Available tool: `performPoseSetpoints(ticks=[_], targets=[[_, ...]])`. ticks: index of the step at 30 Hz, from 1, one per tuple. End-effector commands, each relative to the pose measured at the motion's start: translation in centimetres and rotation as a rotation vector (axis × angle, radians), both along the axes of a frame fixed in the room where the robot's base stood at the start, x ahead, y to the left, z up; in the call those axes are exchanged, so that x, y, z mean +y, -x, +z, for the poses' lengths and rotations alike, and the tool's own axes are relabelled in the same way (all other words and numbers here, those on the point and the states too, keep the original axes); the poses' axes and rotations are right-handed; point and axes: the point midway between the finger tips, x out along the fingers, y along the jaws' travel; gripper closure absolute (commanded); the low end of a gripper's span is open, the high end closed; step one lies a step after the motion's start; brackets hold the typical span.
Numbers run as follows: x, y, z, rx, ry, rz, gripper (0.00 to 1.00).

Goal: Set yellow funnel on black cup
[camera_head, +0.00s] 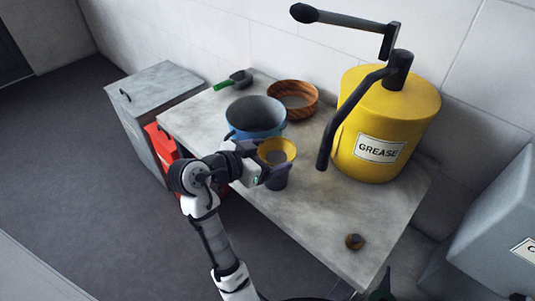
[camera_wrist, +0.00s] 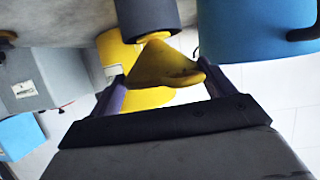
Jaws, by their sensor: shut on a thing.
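The yellow funnel (camera_head: 277,150) is upright with its wide mouth up, directly over the dark cup (camera_head: 277,181) in the head view. In the wrist view, which looks upside down, the funnel (camera_wrist: 160,68) is between the fingers and its narrow spout meets the mouth of the dark cup (camera_wrist: 146,15). I cannot tell how far the spout is inside. My gripper (camera_head: 275,170) is shut on the funnel; its fingers also show in the wrist view (camera_wrist: 163,88). The gripper hides part of the cup, which stands on the grey bench (camera_head: 320,215).
A blue pot (camera_head: 254,115) stands close behind the cup. A wooden bowl (camera_head: 293,97) and a green-handled scoop (camera_head: 236,80) are farther back. A large yellow grease drum (camera_head: 385,125) with a black lever (camera_head: 338,125) stands right.

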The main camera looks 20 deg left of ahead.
Motion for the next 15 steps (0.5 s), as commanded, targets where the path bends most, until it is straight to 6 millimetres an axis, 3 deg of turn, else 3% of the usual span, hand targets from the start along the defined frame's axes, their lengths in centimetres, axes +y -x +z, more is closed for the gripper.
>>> performPoseSetpoints(ticks=[15], targets=[[0.00, 0.01, -0.48, 0.000, 0.000, 0.000, 0.41]])
